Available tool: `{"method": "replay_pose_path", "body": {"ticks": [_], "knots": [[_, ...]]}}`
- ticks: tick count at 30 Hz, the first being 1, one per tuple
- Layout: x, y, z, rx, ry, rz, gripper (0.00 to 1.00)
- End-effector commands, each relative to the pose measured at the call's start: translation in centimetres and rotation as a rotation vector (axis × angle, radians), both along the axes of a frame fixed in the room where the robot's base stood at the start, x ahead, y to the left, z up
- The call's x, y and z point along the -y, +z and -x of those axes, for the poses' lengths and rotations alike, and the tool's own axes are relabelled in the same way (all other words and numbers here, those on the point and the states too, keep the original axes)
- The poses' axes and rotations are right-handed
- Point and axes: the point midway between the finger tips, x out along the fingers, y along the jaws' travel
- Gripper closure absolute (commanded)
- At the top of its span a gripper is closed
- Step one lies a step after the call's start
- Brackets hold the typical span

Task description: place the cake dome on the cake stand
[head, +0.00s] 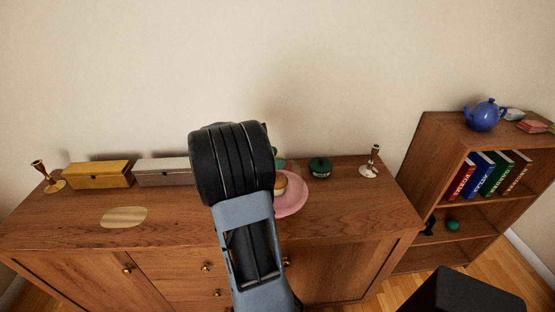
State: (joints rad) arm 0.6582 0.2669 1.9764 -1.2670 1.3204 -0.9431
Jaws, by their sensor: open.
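A pink round plate-like piece (293,203), likely the cake stand, sits on the sideboard right of centre, its left part hidden by my arm. A small orange-and-cream item (281,184), possibly a cake, shows on it at the arm's edge. A teal piece (281,164) shows behind it, mostly hidden; I cannot tell whether it is the dome. I cannot clearly make out a cake dome. My arm rises through the middle, and my gripper is not visible.
On the sideboard (180,229) stand a yellow box (100,175), a grey box (163,172), a brass candlestick (46,177), a dark green pot (320,167) and a silver candlestick (372,162). A pale oval mat (124,217) lies front left. A bookshelf (430,154) with a blue teapot (484,115) stands right.

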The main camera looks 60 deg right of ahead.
Motion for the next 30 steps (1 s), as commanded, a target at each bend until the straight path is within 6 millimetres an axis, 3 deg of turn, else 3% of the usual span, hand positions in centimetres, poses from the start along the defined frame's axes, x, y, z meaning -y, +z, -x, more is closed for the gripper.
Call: {"method": "replay_pose_path", "body": {"ticks": [15,26,30], "knots": [[-6.7,3.4,-5.1,0.000,0.003,0.000,0.44],[-8.4,4.0,-5.9,0.027,0.000,-0.007,0.44],[-11.8,3.3,-5.7,0.218,-0.007,-0.058,0.44]]}}
